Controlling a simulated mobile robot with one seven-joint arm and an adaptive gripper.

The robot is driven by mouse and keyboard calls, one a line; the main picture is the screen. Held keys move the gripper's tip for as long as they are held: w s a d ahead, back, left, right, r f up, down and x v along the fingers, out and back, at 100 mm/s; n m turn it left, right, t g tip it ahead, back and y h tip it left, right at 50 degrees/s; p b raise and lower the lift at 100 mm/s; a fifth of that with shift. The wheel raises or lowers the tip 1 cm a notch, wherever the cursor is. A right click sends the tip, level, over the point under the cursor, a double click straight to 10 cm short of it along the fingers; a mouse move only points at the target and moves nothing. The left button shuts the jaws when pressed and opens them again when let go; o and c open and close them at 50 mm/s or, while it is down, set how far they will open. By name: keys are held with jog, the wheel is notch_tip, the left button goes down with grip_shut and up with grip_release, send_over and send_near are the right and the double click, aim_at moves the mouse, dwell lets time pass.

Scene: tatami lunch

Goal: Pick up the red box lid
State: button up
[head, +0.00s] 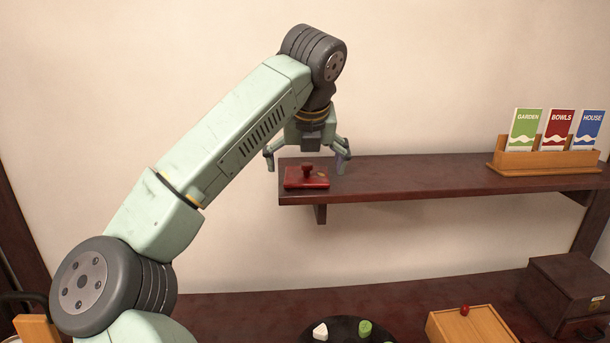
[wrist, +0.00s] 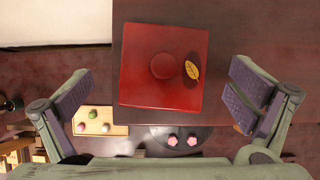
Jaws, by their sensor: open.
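The red box lid (head: 306,182) lies flat at the left end of the wall shelf, with a round knob on top. In the wrist view the lid (wrist: 146,83) is a red square with a yellow leaf mark (wrist: 192,69) beside its knob (wrist: 164,66). My gripper (head: 307,163) is open above the lid, its fingers spread to either side. In the wrist view the two fingers of my gripper (wrist: 160,98) stand apart, left and right of the lid, and nothing is between them in their grip.
The shelf (head: 420,179) ends just left of the lid. A wooden card holder (head: 540,161) with three cards stands at its right end. Below, a counter (head: 240,312) bears a dark round tray (head: 345,325), a wooden box (head: 470,327) and a dark box (head: 570,290).

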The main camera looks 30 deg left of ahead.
jog(key=shift+w+a+f, duration=0.1)
jog(key=shift+w+f, duration=0.25)
jog(key=shift+f, duration=0.2)
jog(key=shift+c, duration=0.4)
jog(key=c, duration=1.2)
